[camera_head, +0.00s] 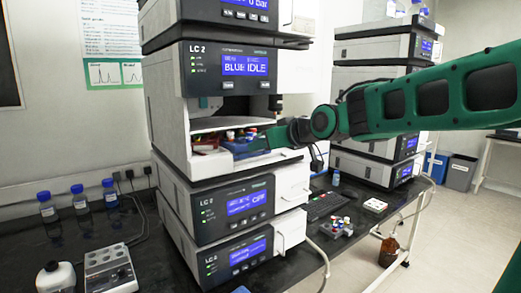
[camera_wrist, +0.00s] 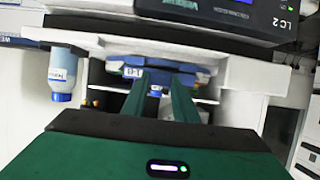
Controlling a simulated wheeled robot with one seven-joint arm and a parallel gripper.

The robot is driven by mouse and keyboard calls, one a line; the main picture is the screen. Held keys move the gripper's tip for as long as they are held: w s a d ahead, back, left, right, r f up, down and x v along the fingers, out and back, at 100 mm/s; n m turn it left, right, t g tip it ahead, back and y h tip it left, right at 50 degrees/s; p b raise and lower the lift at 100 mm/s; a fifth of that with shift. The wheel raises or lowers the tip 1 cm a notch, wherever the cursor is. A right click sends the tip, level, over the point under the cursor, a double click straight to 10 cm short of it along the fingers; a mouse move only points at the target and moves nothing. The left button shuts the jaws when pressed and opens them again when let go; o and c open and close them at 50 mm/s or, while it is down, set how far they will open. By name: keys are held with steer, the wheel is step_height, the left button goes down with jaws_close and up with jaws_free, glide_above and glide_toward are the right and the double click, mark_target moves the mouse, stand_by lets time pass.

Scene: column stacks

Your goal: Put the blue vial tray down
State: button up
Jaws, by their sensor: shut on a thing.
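The blue vial tray (camera_head: 243,149), holding vials with white, red and blue caps, is inside the open bay of the LC 2 stack (camera_head: 172,115). My gripper (camera_head: 270,138) reaches in from the right and is shut on the tray's near side. I cannot tell whether the tray touches the bay floor. The display (camera_head: 245,65) above the bay reads "BLUE IDLE".
The bay's walls and the module above leave little room. A second stack (camera_head: 375,140) stands behind my arm.

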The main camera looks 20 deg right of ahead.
steer(key=shift+f, duration=0.3)
steer(key=o, duration=1.1)
steer(key=shift+s, duration=0.1)
steer(key=v, duration=1.2)
steer(key=s+d+f+m+g+h, duration=0.25)
steer(key=s+d+f, duration=0.35)
steer(key=f, duration=0.4)
steer(key=s+d+f+m+g+h, duration=0.2)
steer(key=s+d+f+m+g, duration=0.25)
steer(key=f, duration=0.45)
steer(key=s+d+f+m+g, duration=0.1)
steer(key=s+f+g, duration=0.1)
steer(key=s, duration=0.4)
steer(key=s+d+f+m+g, duration=0.1)
steer(key=s+f+g, duration=0.1)
steer(key=s+f, duration=0.2)
steer(key=s+d+f+m+g, duration=0.1)
steer(key=s+f+g, duration=0.1)
steer(key=s, duration=0.6)
steer(key=shift+s+d+f+y, duration=0.1)
steer(key=shift+s+f+y, duration=0.15)
steer(key=shift+f, duration=0.45)
